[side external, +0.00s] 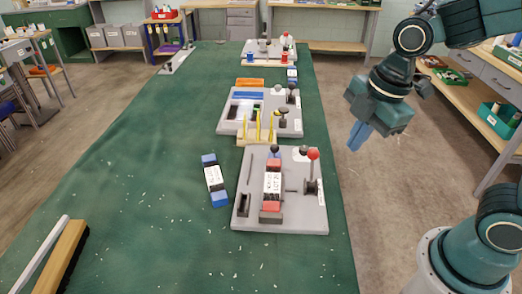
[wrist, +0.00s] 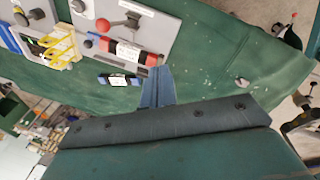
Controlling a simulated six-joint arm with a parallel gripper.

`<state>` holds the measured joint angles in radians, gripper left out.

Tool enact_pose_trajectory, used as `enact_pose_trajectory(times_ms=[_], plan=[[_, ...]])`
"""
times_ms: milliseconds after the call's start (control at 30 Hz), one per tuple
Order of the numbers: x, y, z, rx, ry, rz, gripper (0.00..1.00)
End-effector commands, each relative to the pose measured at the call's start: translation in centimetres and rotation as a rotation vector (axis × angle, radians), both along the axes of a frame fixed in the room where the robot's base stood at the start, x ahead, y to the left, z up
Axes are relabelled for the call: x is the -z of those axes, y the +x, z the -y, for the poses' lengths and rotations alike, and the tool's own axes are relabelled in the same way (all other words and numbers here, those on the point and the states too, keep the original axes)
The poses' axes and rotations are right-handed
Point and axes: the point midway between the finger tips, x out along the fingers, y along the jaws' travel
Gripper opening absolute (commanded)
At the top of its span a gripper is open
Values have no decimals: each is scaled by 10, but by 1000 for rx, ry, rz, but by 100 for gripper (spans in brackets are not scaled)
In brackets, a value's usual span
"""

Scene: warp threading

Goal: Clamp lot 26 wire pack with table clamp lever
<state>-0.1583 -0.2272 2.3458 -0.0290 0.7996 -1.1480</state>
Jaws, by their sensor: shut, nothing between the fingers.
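A red-ended wire pack with a white label (side external: 272,184) sits on the grey clamp plate (side external: 300,220) nearest the camera; its print is too small to read surely. The clamp lever has a red knob (side external: 313,155) on a dark stem standing up at the plate's right. A blue-ended pack with a white label (side external: 214,178) lies on the cloth left of the plate. My gripper (side external: 357,137) is shut and empty, in the air right of the table, apart from everything. In the wrist view its blue fingers (wrist: 156,86) show below the red pack (wrist: 128,52) and red knob (wrist: 102,25).
Behind the plate stand yellow pegs (side external: 258,128) and another grey fixture (side external: 228,125). A brush (side external: 62,258) lies at the front left. Pale scraps dot the green cloth (side external: 150,220), whose left side is mostly clear. A side bench (side external: 490,100) stands at the right.

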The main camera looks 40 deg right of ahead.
Motion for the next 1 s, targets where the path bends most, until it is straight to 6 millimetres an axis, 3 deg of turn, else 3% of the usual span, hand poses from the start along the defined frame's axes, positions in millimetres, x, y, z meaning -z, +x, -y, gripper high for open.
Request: enact_pose_trajectory(times_ms=[1000], plan=[[-41, -52, 33, 769, 215, 124, 0]])
